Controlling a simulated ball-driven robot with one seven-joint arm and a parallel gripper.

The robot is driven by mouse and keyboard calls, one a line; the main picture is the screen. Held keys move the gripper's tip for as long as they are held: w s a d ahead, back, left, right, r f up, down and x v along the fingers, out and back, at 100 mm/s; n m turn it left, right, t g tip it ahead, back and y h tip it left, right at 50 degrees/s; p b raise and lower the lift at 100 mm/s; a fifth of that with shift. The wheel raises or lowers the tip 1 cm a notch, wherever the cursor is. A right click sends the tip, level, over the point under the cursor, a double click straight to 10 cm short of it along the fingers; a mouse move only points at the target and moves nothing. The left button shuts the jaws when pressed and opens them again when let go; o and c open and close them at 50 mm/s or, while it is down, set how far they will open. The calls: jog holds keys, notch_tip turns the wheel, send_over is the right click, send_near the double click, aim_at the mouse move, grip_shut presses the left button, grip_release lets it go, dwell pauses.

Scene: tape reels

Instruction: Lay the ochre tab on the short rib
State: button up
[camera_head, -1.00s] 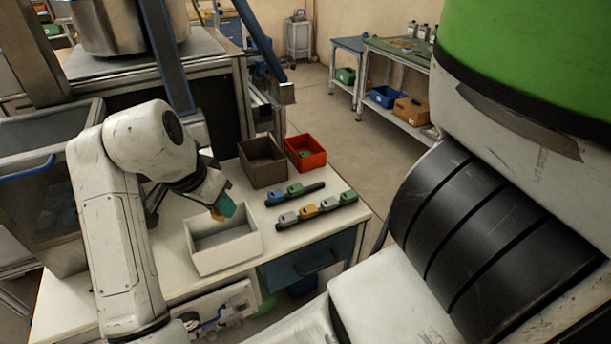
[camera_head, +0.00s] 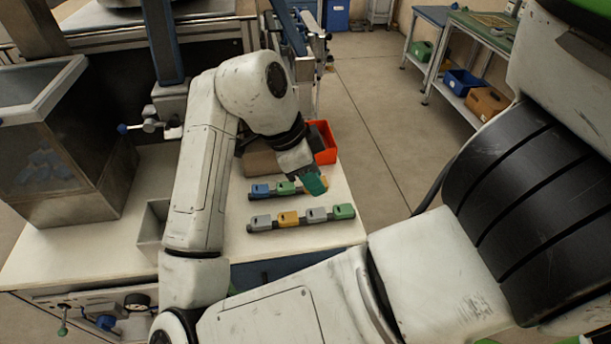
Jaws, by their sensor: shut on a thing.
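The short rib (camera_head: 272,197) is a dark bar on the white table. It carries a blue tab (camera_head: 260,190) and a green tab (camera_head: 285,188) on its left and middle parts. My gripper (camera_head: 314,186), with teal fingers, is at the rib's right end in the picture. It is shut on the ochre tab, which the fingers now hide; its colour shows at the fingertips in the earlier frame. I cannot tell whether the held tab touches the rib.
In front lies the longer rib (camera_head: 300,223) with grey, ochre, grey and green tabs. A red bin (camera_head: 326,150) and a brown bin (camera_head: 262,163) stand just behind my gripper. A light open box (camera_head: 150,232) is partly hidden by my arm. Bare table lies right of the ribs.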

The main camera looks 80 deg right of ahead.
jog(key=d+f, duration=0.2)
jog(key=d, duration=0.1)
jog(key=w+d+f, duration=0.1)
jog(key=d+f, duration=0.2)
jog(key=w+d+f, duration=0.1)
jog(key=d+f, duration=0.1)
jog(key=d, duration=0.1)
jog(key=shift+w+d+f+p, duration=0.15)
jog(key=shift+w+f+p, duration=0.15)
jog(key=shift+p, duration=0.1)
jog(key=f, duration=0.3)
jog(key=shift+d, duration=0.35)
jog(key=shift+f, duration=0.4)
jog(key=shift+f, duration=0.2)
jog(key=o, duration=1)
jog(key=shift+r, duration=0.2)
